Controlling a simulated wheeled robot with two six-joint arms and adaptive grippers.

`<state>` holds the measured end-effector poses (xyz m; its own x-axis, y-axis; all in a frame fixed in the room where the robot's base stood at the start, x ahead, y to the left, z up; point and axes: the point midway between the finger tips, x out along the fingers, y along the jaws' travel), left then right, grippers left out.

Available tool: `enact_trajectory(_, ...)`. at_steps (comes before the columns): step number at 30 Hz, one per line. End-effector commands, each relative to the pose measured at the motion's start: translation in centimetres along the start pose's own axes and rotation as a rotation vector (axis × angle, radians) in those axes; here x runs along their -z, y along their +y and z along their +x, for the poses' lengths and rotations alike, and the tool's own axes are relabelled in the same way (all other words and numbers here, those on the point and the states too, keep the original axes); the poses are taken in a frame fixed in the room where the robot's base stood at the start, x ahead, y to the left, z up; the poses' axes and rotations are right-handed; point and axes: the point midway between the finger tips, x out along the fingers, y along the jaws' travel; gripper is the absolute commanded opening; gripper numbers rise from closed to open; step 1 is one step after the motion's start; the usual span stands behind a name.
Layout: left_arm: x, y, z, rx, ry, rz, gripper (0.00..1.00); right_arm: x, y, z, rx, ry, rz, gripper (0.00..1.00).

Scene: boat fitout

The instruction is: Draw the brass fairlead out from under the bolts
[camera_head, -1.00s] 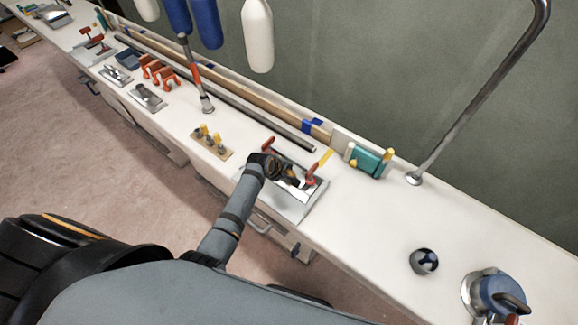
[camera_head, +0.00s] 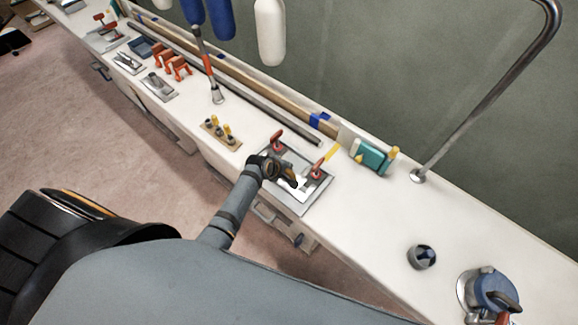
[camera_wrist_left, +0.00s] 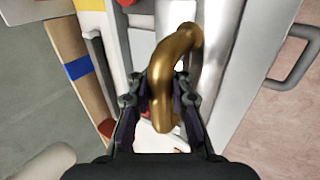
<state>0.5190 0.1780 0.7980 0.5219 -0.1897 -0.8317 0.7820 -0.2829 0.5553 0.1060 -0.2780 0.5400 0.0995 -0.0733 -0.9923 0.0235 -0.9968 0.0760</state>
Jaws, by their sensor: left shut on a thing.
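The brass fairlead (camera_wrist_left: 180,62) is a gold, hooked tube in the left wrist view. My left gripper (camera_wrist_left: 158,103) is shut on its near end, with one finger on each side. In the head view my left gripper (camera_head: 288,179) is over a metal plate (camera_head: 309,200) on the white counter. Two red-handled bolts stand on this plate, one behind the gripper (camera_head: 277,140) and one to its right (camera_head: 318,167). The gripper hides most of the fairlead in the head view. I cannot tell whether the fairlead is still under the bolts. My right gripper is not in view.
A teal block (camera_head: 371,157) and a bent steel rail (camera_head: 418,175) stand to the right. A long rod (camera_head: 255,108) runs behind. The counter's front edge is close to the plate.

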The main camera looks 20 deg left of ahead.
Motion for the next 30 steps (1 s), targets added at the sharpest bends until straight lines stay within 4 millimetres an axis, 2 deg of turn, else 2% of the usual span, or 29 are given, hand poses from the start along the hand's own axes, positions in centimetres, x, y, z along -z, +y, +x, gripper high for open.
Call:
enact_trajectory(20,0.1,-2.0,-1.7,-0.003,0.001,0.001,0.0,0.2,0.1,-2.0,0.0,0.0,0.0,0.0)
enact_trajectory(21,0.0,-2.1,-1.6,-0.003,0.001,0.001,0.17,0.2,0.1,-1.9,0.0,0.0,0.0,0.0)
enact_trajectory(27,0.0,-2.1,-1.6,-0.003,0.001,0.001,0.44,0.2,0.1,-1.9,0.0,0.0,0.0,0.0)
enact_trajectory(30,0.0,-2.2,-1.6,-0.002,0.0,0.0,0.46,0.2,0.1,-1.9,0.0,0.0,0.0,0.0)
